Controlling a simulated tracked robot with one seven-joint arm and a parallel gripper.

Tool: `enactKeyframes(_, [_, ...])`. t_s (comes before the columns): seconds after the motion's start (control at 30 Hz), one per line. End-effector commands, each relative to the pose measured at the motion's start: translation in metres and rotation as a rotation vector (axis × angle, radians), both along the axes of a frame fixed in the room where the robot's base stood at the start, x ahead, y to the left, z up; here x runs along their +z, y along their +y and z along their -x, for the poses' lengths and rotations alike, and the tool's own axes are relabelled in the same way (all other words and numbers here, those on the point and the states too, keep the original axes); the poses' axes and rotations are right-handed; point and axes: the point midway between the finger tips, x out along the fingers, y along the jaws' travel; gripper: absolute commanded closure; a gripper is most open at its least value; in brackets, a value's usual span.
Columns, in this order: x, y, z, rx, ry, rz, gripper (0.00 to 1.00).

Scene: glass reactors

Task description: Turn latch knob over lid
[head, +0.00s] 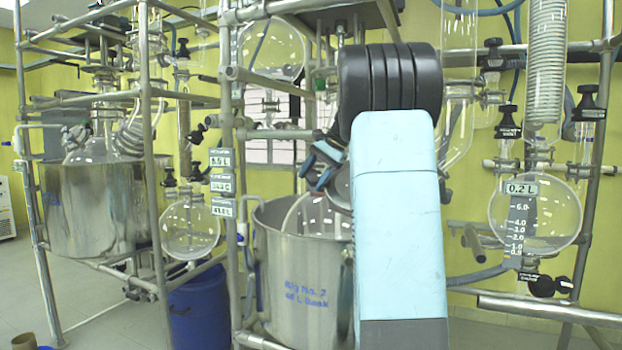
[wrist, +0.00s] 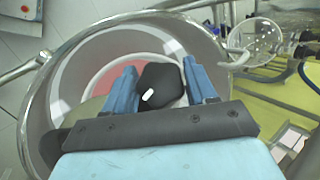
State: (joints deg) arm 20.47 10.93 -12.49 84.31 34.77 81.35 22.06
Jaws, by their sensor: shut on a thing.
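The black latch knob (wrist: 156,80), with a short white mark on its face, sits between the two blue fingers of my gripper (wrist: 160,68) in the wrist view. My gripper is shut on it. A pale, rounded rim with a reddish area (wrist: 92,90) lies under the knob, inside the steel pot (wrist: 62,62); I cannot tell for sure whether it is the lid. In the head view my gripper (head: 322,165) is over the rim of the steel pot (head: 300,285), partly hidden by my own arm. The knob cannot be made out clearly there.
Metal frame pipes stand close around the pot. Round glass flasks hang at the left (head: 190,230) and right (head: 560,215). A blue drum (head: 198,305) is on the floor at left. A second steel pot (head: 90,210) with glassware stands further left.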

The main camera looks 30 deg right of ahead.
Motion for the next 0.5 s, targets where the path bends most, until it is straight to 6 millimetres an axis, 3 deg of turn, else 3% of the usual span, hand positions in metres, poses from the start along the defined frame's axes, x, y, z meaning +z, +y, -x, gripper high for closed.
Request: enactKeyframes(0.5, [-0.0027,-0.0015,0.0016,-0.049,-0.023,-0.048,0.74])
